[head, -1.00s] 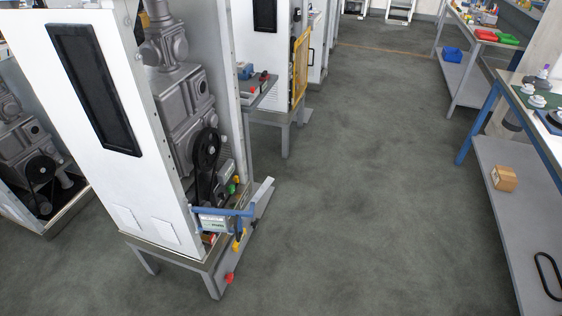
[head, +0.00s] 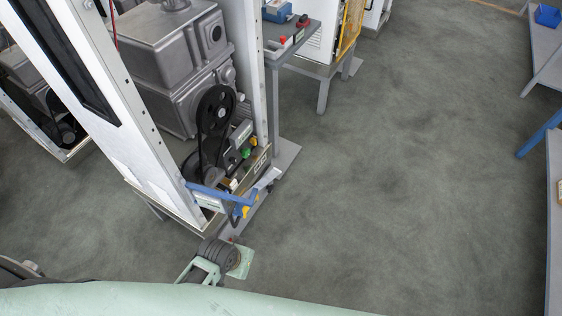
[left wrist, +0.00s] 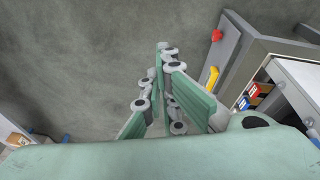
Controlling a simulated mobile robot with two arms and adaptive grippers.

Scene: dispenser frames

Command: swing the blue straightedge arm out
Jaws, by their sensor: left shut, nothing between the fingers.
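The blue straightedge arm (head: 222,194) is a thin blue bar at the front lower edge of the open white machine cabinet (head: 135,140). A small white plate hangs at its left part, and its right end reaches past the cabinet's opening. My left gripper (head: 240,262) is below and in front of it, apart from it, over the floor. In the left wrist view its green fingers (left wrist: 162,60) are shut and empty. I cannot clearly make out the blue arm in that view. My right gripper is not in view.
A black pulley wheel (head: 216,108) with a belt, green knobs (head: 245,152) and a yellow handle (head: 243,211) are close to the blue arm. A red knob (left wrist: 216,35) is on the grey stand. Open floor (head: 400,180) lies to the right. A side table (head: 290,42) stands behind.

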